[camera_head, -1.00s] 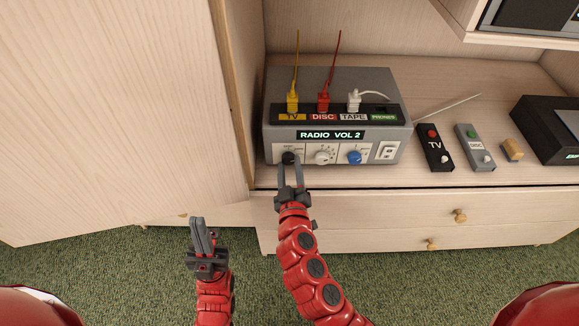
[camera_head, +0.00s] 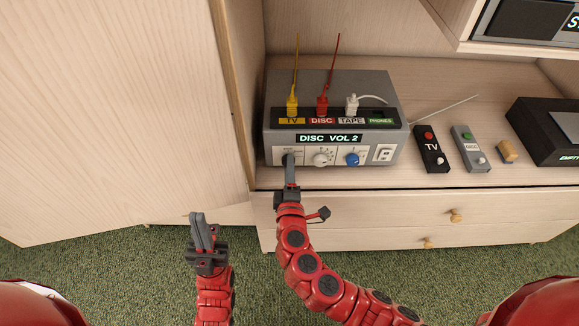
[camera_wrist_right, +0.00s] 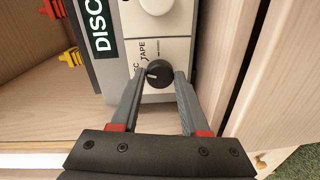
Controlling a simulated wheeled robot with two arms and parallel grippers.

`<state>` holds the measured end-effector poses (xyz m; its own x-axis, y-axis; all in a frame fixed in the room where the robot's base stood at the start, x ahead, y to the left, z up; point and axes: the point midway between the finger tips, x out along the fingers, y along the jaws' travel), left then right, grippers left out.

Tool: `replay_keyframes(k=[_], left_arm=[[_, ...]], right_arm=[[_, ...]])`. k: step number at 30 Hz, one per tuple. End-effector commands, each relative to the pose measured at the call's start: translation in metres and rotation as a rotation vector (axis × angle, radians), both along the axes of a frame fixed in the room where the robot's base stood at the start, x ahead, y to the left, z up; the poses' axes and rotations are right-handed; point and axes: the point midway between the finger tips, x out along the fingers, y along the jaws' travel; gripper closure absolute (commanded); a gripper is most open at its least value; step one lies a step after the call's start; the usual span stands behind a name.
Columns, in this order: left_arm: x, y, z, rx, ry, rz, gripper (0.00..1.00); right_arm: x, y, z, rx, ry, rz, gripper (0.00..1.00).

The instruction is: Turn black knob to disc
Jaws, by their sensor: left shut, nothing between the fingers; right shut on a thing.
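The grey radio unit (camera_head: 330,100) stands on the cabinet shelf, and its display (camera_head: 329,138) reads "DISC VOL 2". The black knob (camera_wrist_right: 158,74) is at the left end of the front panel, with TAPE and a partly hidden DISC label beside it. My right gripper (camera_head: 289,160) is shut on the black knob, its fingers on either side of it in the right wrist view (camera_wrist_right: 160,80). The gripper hides most of the knob in the head view. My left gripper (camera_head: 197,218) is shut and empty, low over the carpet, away from the radio.
A white knob (camera_head: 320,160) and a blue knob (camera_head: 352,159) are right of the black knob. Yellow, red and white plugs stand on top. A TV remote (camera_head: 431,148), a DISC remote (camera_head: 470,148) and a dark box (camera_head: 548,130) lie to the right. A wooden panel (camera_head: 120,110) fills the left.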

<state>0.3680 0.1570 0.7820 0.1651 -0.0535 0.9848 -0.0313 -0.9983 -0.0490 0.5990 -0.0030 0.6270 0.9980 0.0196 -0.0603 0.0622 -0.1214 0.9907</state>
Motion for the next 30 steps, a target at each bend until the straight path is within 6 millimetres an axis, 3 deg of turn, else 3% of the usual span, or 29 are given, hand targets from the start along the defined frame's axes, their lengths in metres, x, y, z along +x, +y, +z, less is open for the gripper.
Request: replay_keyframes(k=[12, 30], left_arm=[[0.0001, 0.0, 0.0101, 0.0, 0.0, 0.0, 1.0], [0.0, 0.0, 0.0118, 0.0, 0.0, 0.0, 1.0]], right_arm=[[-0.0002, 0.0012, 0.0008, -0.263, 0.001, 0.002, 1.0], [-0.0003, 0.0007, -0.0008, -0.335, 0.003, 0.001, 1.0]])
